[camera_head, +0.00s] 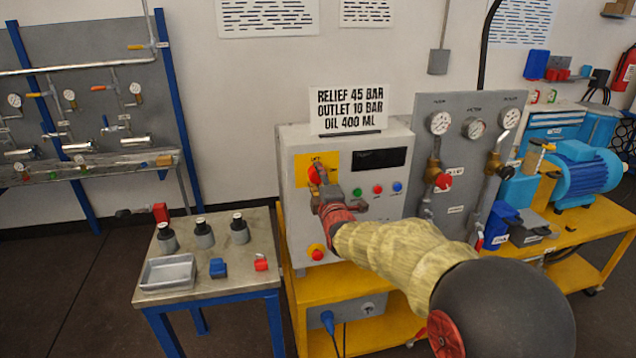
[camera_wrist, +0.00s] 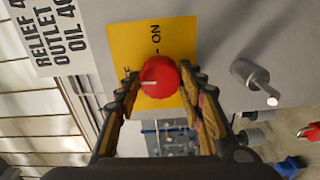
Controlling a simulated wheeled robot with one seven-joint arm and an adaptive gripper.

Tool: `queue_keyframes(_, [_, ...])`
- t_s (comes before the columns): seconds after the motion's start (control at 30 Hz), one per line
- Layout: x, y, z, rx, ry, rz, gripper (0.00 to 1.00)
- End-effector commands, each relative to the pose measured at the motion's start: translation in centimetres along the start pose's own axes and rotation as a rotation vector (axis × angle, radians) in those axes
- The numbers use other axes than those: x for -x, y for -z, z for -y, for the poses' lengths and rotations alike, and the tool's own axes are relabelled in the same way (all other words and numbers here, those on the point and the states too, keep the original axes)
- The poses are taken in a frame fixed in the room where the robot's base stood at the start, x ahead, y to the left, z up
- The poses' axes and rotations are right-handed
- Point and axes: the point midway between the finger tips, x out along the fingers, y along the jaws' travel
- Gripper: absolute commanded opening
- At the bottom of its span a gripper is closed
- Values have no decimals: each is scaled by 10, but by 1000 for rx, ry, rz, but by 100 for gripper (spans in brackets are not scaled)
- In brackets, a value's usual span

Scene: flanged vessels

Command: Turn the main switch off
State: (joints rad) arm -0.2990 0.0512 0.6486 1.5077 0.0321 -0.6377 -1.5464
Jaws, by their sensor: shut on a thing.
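The main switch (camera_head: 315,173) is a red knob on a yellow plate (camera_head: 330,161), at the upper left of the grey cabinet front. In the wrist view the knob (camera_wrist: 160,77) shows a pale mark on its left part. "ON" stands above it on the plate; the label at its left is partly hidden by a finger. My gripper (camera_head: 319,184) reaches the switch from the front. In the wrist view my gripper's fingers (camera_wrist: 159,72) are on both sides of the knob, shut on it. My gripper hides the plate's lower part in the head view.
Green, red and blue buttons (camera_head: 378,189) sit right of the switch. A red button (camera_head: 317,252) is below. Gauges and valves on a grey panel (camera_head: 466,165) stand to the right. A small table (camera_head: 215,283) with bottles and a tray stands to the left.

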Motion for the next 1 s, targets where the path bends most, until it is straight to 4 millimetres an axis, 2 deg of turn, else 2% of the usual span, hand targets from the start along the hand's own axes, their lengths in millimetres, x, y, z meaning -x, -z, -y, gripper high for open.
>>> queue_keyframes(0.67, [0, 1, 2, 68, 3, -1, 13])
queue_keyframes(0.7, [0, 1, 2, 67, 3, -1, 39])
queue_keyframes(1.0, [0, 0, 1, 66, 2, -1, 56])
